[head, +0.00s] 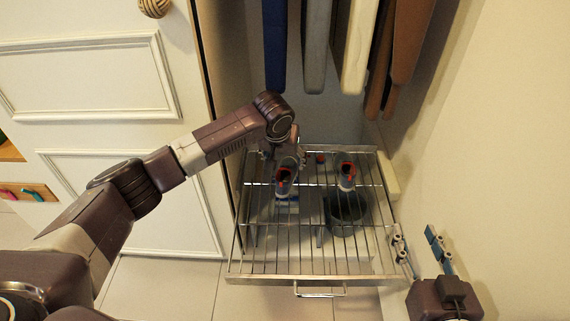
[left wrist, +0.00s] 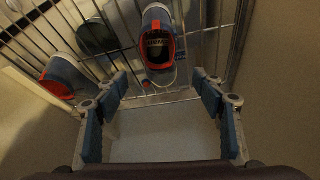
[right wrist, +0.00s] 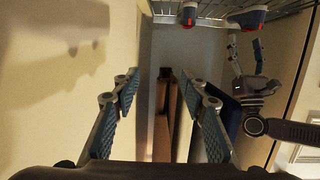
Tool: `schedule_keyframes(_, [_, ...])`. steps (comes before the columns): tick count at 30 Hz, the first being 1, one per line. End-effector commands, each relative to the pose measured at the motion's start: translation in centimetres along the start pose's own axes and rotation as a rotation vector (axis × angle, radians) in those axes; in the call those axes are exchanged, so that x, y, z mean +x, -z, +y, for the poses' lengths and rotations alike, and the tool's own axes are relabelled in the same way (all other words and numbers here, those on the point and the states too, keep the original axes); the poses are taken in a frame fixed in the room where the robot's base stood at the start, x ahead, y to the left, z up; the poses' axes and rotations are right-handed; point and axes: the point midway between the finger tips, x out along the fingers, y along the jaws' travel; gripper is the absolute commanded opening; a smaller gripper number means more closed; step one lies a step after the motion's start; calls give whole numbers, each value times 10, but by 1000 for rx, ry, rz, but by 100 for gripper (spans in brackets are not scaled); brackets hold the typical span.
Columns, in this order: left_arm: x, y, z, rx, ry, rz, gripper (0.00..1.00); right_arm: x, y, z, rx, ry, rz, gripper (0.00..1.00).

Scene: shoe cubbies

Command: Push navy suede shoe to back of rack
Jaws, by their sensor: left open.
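Two similar blue-grey shoes with red-orange trim stand on the wire rack (head: 310,278). One shoe (head: 285,177) is at the left, and it shows in the left wrist view (left wrist: 157,72). The other shoe (head: 347,178) stands to its right and shows at the left of the left wrist view (left wrist: 62,78). I cannot tell suede from the pictures. My left gripper (head: 283,150) is open at the left shoe's far end, its fingers apart and empty; contact is unclear. My right gripper (head: 420,246) is open and empty beside the rack's right front side.
A dark round bin (head: 346,218) shows below the rack's bars. Garments (head: 314,45) hang above the rack's far end. A white panelled door (head: 95,80) stands at the left, and a wall (head: 510,150) closes off the right. The rack's front part is clear.

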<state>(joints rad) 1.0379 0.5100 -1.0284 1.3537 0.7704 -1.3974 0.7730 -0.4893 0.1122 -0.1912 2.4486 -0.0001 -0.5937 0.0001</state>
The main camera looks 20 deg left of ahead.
Motion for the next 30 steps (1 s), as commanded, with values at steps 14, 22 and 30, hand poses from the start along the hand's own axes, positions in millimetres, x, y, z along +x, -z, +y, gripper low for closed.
schedule_keyframes(14, [41,-1,0,2,1,-1,62,-7,80,-10,7,22,375,40])
schedule_keyframes(22, [63,-1,1,1,0,0,62,-29,127,-16,14,35,613,40])
schedule_keyframes(30, [75,0,0,2,0,0,62,-48,151,-18,20,42,753,40])
